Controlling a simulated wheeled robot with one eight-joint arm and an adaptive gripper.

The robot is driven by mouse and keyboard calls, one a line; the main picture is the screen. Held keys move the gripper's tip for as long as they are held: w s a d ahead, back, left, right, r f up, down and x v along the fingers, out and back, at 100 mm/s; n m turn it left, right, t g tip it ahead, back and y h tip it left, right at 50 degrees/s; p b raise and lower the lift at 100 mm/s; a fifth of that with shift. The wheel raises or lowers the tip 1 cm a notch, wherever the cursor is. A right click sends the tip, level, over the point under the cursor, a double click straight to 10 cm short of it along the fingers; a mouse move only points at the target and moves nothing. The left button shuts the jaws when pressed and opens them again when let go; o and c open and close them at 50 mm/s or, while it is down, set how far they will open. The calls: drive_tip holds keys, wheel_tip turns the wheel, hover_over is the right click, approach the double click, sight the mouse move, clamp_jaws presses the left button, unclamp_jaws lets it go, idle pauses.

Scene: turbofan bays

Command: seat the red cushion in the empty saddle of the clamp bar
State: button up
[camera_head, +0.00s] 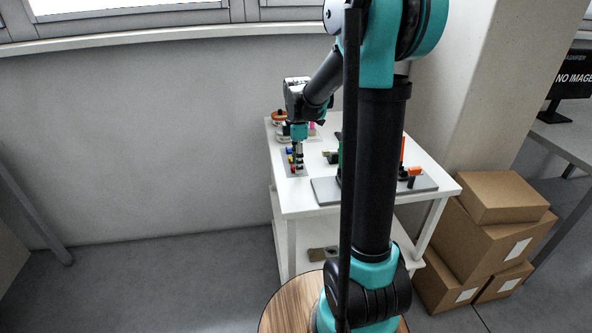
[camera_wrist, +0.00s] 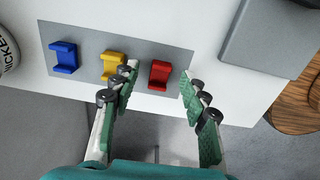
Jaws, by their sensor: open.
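The red cushion (camera_wrist: 160,75) is a small U-shaped block on a grey mat (camera_wrist: 93,37). In the wrist view my gripper (camera_wrist: 156,84) is open, its two green-padded fingers on either side of the red cushion, which is not gripped. The red cushion also shows small in the head view (camera_head: 293,171). A yellow cushion (camera_wrist: 113,66) stands just left of the left finger, and a blue cushion (camera_wrist: 64,57) lies farther left. In the head view my gripper (camera_head: 298,160) hangs over the left part of the white table. The clamp bar cannot be made out clearly; my arm hides part of the table.
A grey plate (camera_head: 325,190) lies at the table's front, with an orange and black piece (camera_head: 411,172) on its right; its edge is at upper right in the wrist view. A labelled white round item (camera_wrist: 7,50) stands at far left. Cardboard boxes (camera_head: 490,235) stand right of the table.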

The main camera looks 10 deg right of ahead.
drive_tip(key=shift+f, duration=0.45)
drive_tip(key=c, duration=1)
drive_tip(key=shift+r, duration=0.15)
wheel_tip(320, 180, up, 20)
